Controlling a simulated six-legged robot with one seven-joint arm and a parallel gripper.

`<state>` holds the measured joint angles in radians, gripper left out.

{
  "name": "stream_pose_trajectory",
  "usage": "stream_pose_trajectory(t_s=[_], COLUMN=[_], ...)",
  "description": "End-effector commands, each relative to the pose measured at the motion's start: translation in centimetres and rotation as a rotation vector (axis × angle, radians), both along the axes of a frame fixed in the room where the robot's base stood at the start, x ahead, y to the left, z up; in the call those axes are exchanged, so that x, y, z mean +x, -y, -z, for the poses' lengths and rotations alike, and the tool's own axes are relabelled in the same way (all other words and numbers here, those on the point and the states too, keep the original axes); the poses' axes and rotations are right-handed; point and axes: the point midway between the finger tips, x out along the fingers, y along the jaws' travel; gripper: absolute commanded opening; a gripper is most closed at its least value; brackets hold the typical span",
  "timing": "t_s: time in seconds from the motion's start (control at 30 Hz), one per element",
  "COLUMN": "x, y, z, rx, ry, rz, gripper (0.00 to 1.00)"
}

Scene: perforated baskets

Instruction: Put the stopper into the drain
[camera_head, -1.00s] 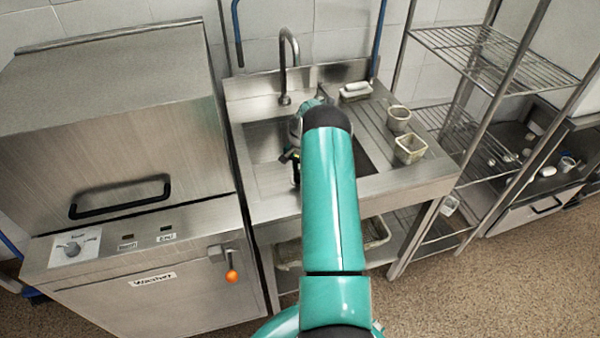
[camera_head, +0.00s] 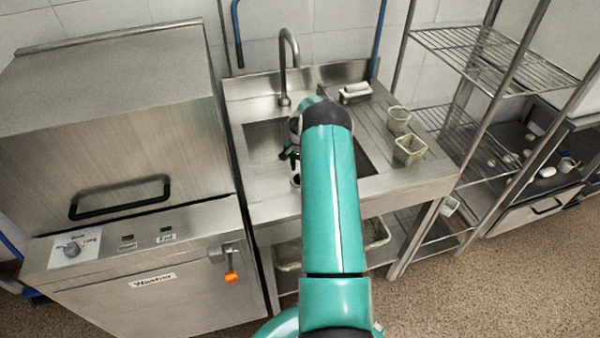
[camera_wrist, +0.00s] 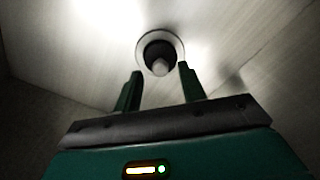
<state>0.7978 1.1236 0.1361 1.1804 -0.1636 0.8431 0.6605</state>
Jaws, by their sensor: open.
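In the wrist view, the drain (camera_wrist: 180,47) shows as a pale ring in the sink floor. The stopper (camera_wrist: 161,68), dark with a lighter grey knob, lies inside this ring; how deep it sits I cannot tell. My gripper (camera_wrist: 158,70) is open, its two green fingers apart on either side below the knob in the picture, not closed on it. In the head view my gripper (camera_head: 290,154) is over the sink basin, partly hidden by my arm.
The sink basin (camera_head: 262,150) has steel walls around my gripper, and the faucet (camera_head: 285,75) rises behind it. Two small baskets (camera_head: 409,150) (camera_head: 398,120) and a white-topped item (camera_head: 355,92) stand on the right drainboard. A dishwasher (camera_head: 120,130) stands left, a wire rack (camera_head: 490,60) right.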

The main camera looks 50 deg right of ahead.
Motion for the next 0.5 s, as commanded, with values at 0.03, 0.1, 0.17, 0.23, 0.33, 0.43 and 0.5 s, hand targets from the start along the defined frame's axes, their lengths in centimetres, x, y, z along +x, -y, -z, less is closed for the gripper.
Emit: stream_pose_trajectory(t_s=[0.03,0.1,0.17,0.23,0.33,0.43,0.5], x=[0.1,0.1,0.1,0.0,0.0,0.0,0.0], y=[0.1,0.0,0.0,0.0,0.0,0.0,-0.1], z=[-1.4,-3.0,-4.3,-5.6,-7.2,-8.3,-8.6], rx=[-0.004,-0.002,-0.002,-0.002,-0.001,-0.001,0.0], ry=[0.002,0.003,0.003,0.001,0.0,0.0,0.0], rz=[-0.001,-0.001,-0.001,-0.001,0.0,-0.001,-0.001], gripper=[0.41,0.41,0.41,0.41,0.41,0.41,0.41])
